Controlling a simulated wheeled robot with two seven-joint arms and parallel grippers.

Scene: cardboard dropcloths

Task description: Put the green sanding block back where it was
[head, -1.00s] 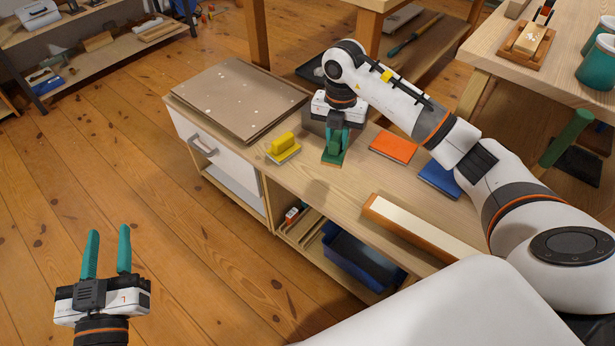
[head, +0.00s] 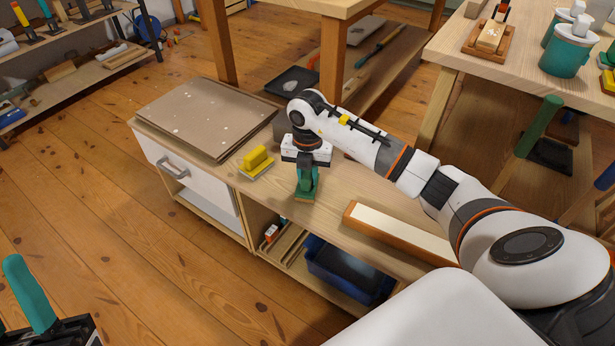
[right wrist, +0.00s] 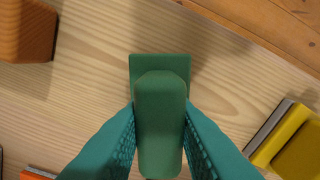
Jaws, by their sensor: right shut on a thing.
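The green sanding block (head: 304,196) is in my right gripper (head: 307,180), over the near part of the low bench top (head: 345,190). In the right wrist view, its green handle (right wrist: 160,115) is between the two teal fingers, with its flat base (right wrist: 160,65) below. I cannot tell whether the base touches the wood. A yellow sanding block (head: 257,164) sits to the left on the bench; it also shows in the right wrist view (right wrist: 295,140). My left gripper (head: 22,300) is at the bottom left corner, partly cut off, its fingers apart, with nothing seen between them.
A stack of brown boards (head: 205,115) lies at the bench's left end. A long wooden holder with a white top (head: 400,235) lies right of the green block. A sliver of orange (right wrist: 35,174) shows in the right wrist view. Blue bin (head: 345,270) sits below.

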